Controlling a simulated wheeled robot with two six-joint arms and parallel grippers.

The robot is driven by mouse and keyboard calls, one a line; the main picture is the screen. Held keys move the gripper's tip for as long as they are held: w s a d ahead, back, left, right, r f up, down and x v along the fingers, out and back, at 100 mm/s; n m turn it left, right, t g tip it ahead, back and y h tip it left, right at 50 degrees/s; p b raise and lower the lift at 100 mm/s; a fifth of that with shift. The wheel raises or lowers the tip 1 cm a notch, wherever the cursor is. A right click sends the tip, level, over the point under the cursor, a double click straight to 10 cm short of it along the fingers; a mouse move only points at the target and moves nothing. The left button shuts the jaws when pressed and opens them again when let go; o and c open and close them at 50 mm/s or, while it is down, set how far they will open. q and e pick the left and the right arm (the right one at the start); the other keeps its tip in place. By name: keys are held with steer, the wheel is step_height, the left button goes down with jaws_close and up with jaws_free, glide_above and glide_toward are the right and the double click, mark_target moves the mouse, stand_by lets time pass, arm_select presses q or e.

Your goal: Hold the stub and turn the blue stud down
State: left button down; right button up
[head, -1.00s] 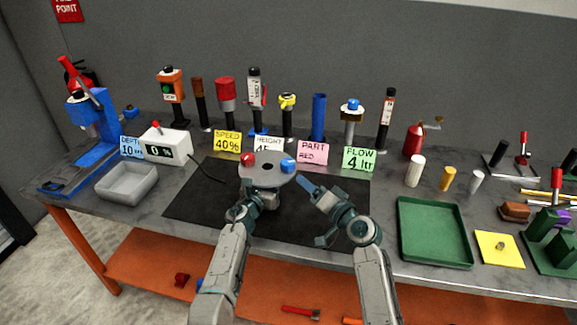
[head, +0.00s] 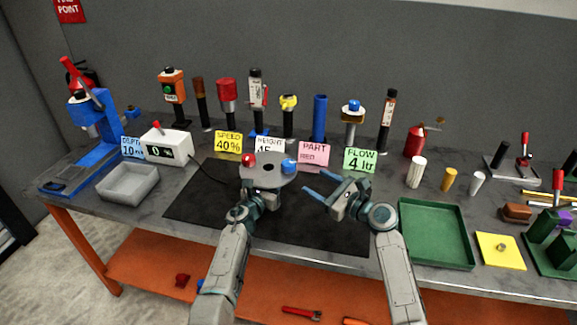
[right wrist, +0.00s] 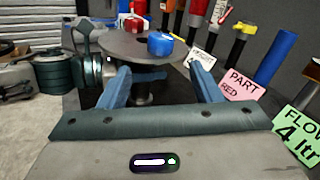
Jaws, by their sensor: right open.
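A grey round plate (head: 267,178) with a dark centre hole carries the blue stud (head: 289,166) at its right and a red stud (head: 248,160) at its left. In the right wrist view the blue stud (right wrist: 160,44) stands on top of the plate, and a short grey stub (right wrist: 145,92) shows beneath it. My left gripper (head: 262,197) is at the plate's near underside; its fingertips are hidden, so its grip cannot be told. My right gripper (head: 313,184) is open and empty, right of the plate, its blue fingers pointing towards it and apart from the blue stud.
A black mat (head: 200,201) lies under the plate. Sign cards, including a pink one (head: 314,154) and a green one (head: 359,160), stand behind it with upright tools. A green tray (head: 435,232) is to the right, a grey bin (head: 128,184) to the left.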

mark_target(294, 169)
steer(key=w+a+m, duration=0.1)
steer(key=w+a, duration=0.3)
steer(key=w+a+m, duration=0.1)
steer(key=w+a, duration=0.3)
steer(key=shift+w+y, duration=0.3)
steer(key=shift+w, duration=0.1)
steer(key=shift+c, duration=0.5)
